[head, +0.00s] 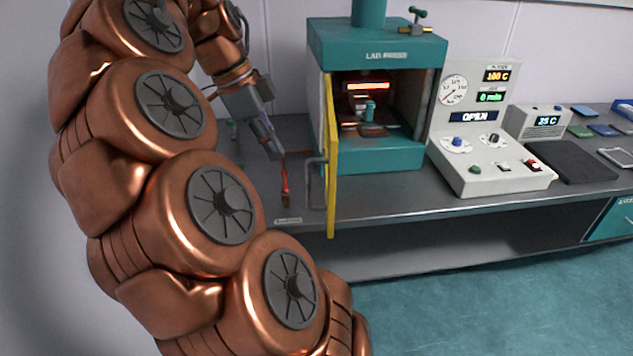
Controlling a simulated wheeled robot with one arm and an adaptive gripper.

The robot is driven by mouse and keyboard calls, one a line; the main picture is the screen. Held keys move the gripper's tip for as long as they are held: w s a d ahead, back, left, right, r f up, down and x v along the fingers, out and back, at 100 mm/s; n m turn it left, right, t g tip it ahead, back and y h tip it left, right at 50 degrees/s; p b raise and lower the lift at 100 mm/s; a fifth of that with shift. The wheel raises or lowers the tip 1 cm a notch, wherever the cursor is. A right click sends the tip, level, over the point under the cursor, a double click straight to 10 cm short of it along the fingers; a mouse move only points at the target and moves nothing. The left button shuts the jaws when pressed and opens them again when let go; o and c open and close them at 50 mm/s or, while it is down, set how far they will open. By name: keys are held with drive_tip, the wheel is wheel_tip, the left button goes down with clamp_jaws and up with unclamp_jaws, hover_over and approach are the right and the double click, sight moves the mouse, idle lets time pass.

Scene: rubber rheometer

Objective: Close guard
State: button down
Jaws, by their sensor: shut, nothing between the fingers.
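The guard (331,165) is a yellow-edged door on the front left of the teal lab press (375,52). It stands swung open, pointing out toward the bench front, and I see it nearly edge-on. A grey handle (316,183) sticks out on its left side. The press opening shows, with a glowing orange strip inside. My gripper (272,154) is shut and empty, left of the guard and pointing down over the bench. It looks apart from the handle, but the depth between them is hard to judge.
A red-handled tool (285,185) is just below my gripper. A dark plate (572,162) and small coloured items are farther right. The bench front before the press is clear.

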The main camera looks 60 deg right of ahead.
sight(310, 184)
drive_tip(key=s+d+f+p, duration=0.1)
drive_tip(key=f, duration=0.2)
drive_tip(key=s+d+f+p, duration=0.1)
drive_tip(key=s+f, duration=0.1)
drive_tip(key=f, duration=0.1)
drive_tip(key=s+d+f+p, duration=0.1)
drive_tip(key=s+f, duration=0.1)
drive_tip(key=f, duration=0.1)
drive_tip(key=shift+s+d+p, duration=0.2)
drive_tip(key=shift+d+p, duration=0.1)
drive_tip(key=shift+p, duration=0.05)
drive_tip(key=shift+s+d+f, duration=0.1)
drive_tip(key=shift+s+d, duration=0.3)
drive_tip(key=shift+s, duration=0.15)
